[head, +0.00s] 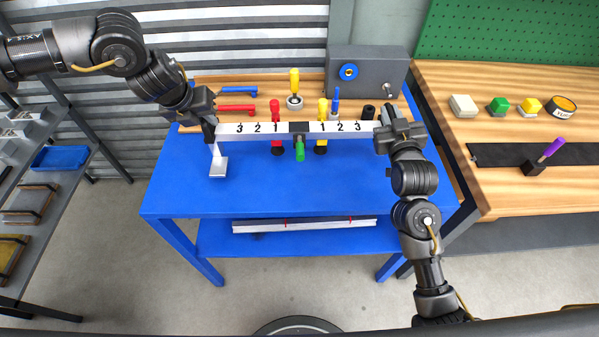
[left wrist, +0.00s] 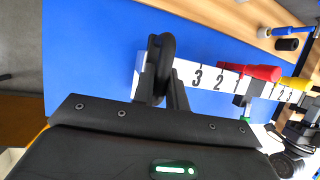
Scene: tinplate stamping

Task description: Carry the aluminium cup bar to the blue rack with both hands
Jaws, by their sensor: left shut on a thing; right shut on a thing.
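A long pale aluminium bar (head: 340,127), marked 3 2 1 and 1 2 3, runs level across the picture above the blue table; it also shows in the left wrist view (left wrist: 214,78). A dark block and a green handle (head: 300,150) sit at its middle. A pale post with a flat foot (head: 218,166) shows below its left end. My left gripper (head: 210,126) is shut at the bar's left end, and its fingers also show in the left wrist view (left wrist: 162,75). My right gripper (head: 388,130) is shut at the right end. The blue table-like rack (head: 270,182) has a lower shelf.
Red and yellow handled tools (head: 321,147) stand close to the bar. Behind are a wooden strip and a grey box (head: 366,73). Another bar with red marks (head: 304,225) lies on the lower shelf. A wooden bench (head: 480,90) stands right, a grey shelf left. The table's front is clear.

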